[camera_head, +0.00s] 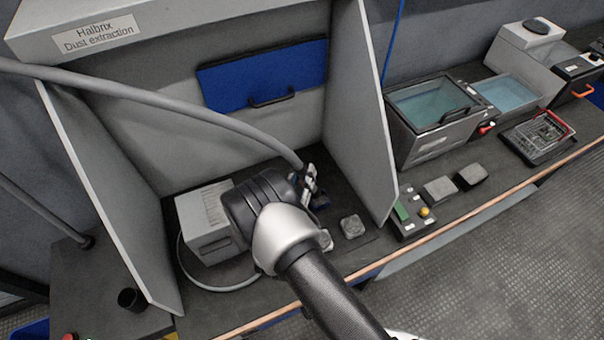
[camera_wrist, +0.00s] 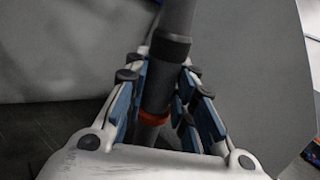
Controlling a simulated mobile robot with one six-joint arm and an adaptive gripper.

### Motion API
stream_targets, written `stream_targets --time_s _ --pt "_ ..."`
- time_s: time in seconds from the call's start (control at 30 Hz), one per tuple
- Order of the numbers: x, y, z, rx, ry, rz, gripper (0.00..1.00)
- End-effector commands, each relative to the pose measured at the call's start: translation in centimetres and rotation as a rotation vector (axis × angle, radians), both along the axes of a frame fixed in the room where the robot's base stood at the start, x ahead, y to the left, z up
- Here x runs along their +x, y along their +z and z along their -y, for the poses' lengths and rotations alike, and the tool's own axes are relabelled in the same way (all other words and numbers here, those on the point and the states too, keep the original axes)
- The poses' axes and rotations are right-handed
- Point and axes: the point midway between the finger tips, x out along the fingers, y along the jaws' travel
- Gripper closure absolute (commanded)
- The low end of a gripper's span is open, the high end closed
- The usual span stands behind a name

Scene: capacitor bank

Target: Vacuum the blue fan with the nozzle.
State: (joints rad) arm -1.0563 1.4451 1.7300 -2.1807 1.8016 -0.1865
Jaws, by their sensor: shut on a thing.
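My gripper (camera_head: 311,184) is inside the dust extraction booth, low over the bench. In the wrist view its blue-padded fingers (camera_wrist: 162,84) are shut around the dark nozzle (camera_wrist: 157,92), which has an orange ring near its lower end. The grey hose runs from the nozzle up and to the left in the head view. A small dark blue piece (camera_head: 320,203), perhaps the blue fan, shows just beside and below my gripper, mostly hidden. I cannot tell whether the nozzle touches it. The nozzle's mouth is hidden in both views.
A grey fan-like square part (camera_head: 352,226) lies right of my gripper. A light grey box unit (camera_head: 204,222) stands left of it. Booth side walls (camera_head: 360,105) rise on both sides. Right of the booth are a button box (camera_head: 411,216), grey blocks and liquid-filled tanks (camera_head: 430,103).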

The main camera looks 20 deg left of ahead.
Motion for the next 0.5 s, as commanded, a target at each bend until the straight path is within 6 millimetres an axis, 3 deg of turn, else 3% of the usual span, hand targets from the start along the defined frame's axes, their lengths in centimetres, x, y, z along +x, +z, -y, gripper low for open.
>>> stream_targets --time_s 0.5 --pt "0.1 0.1 2.6 -0.002 0.000 0.000 1.00"
